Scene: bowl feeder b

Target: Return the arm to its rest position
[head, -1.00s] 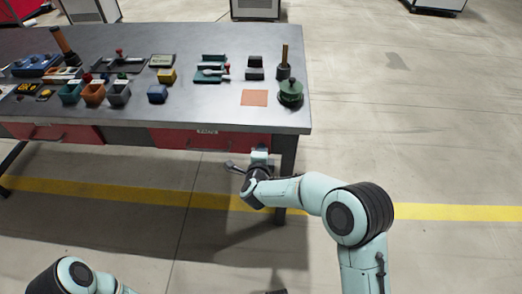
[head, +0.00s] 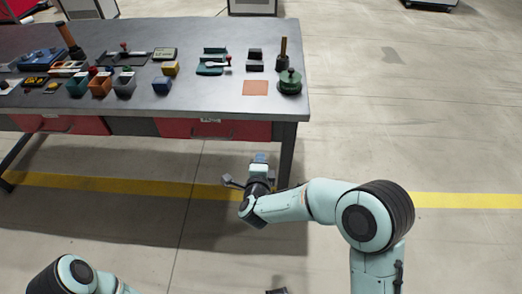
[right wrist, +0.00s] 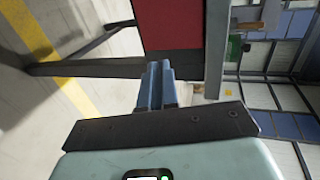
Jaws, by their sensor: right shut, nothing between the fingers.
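My right arm (head: 320,200) reaches in from the right in the head view. Its gripper (head: 260,158) is in front of the workbench (head: 212,104), below the level of the bench top, and holds nothing. In the right wrist view the two blue-grey fingers (right wrist: 160,85) are together with nothing between them. A red drawer front and dark bench frame show just past them. My left arm (head: 75,275) shows only in part at the lower left, and its gripper is out of view.
On the bench stand small bins (head: 100,84), a green round object (head: 290,82), an orange square (head: 255,88) and a teal holder (head: 211,62). The red drawers (head: 215,129) are closed. The floor right of the bench (head: 430,130) is clear, with a yellow line across it.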

